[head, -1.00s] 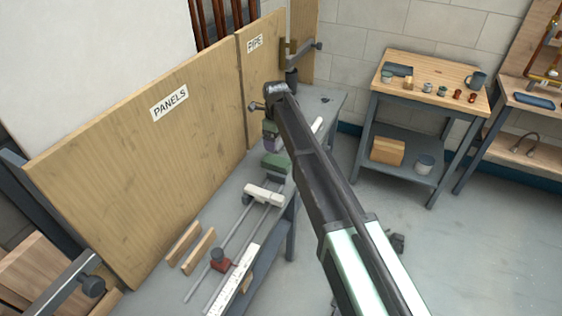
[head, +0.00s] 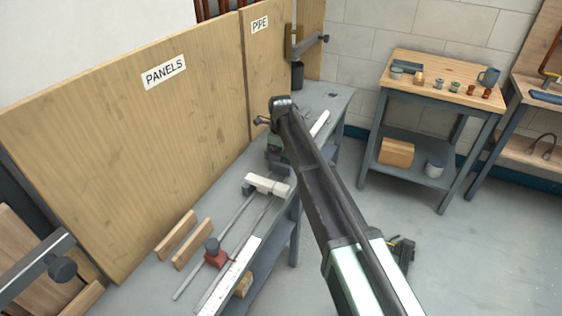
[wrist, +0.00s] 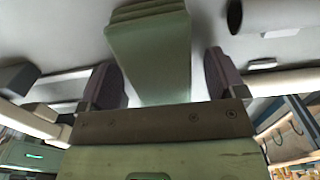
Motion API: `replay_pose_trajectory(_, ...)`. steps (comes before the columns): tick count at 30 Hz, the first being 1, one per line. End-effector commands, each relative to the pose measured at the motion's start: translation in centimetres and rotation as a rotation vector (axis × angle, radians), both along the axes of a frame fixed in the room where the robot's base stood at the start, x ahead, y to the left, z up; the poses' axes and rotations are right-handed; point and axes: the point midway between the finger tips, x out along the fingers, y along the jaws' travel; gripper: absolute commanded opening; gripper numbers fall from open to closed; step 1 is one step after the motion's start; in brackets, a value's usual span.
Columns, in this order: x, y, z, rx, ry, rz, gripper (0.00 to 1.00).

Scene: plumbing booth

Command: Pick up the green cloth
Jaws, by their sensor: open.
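The green cloth (wrist: 150,50) shows in the wrist view as a long folded strip with layered folds at its upper end. It lies between the two dark fingers of my gripper (wrist: 163,80), with visible gaps to the finger on each side. Its near end is hidden behind my gripper's palm. My gripper is open. In the head view my gripper (head: 277,148) is over the grey bench, just beyond the white clamp block, partly covered by my arm. I cannot pick out the cloth there.
On the bench (head: 165,280) are a white block on rails (head: 267,185), a red-based clamp (head: 214,254), two wooden strips (head: 190,250) and a dark cup (head: 297,76). The tall wooden panel (head: 110,150) borders the bench's left side. A side table (head: 425,95) with small items stands right.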

Motion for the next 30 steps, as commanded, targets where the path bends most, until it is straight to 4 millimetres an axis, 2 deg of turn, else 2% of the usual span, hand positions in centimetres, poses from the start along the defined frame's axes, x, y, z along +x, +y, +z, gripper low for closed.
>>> replay_pose_trajectory(2,0.0,0.0,0.2,0.000,0.000,0.000,0.89)
replay_pose_trajectory(13,0.0,0.0,0.2,0.000,0.000,0.000,0.36)
replay_pose_trajectory(23,0.0,0.0,0.7,0.000,0.000,0.000,0.35)
replay_pose_trajectory(26,0.0,0.0,1.5,0.000,0.000,0.000,0.35)
replay_pose_trajectory(30,0.0,0.0,3.8,0.000,0.000,0.000,0.35)
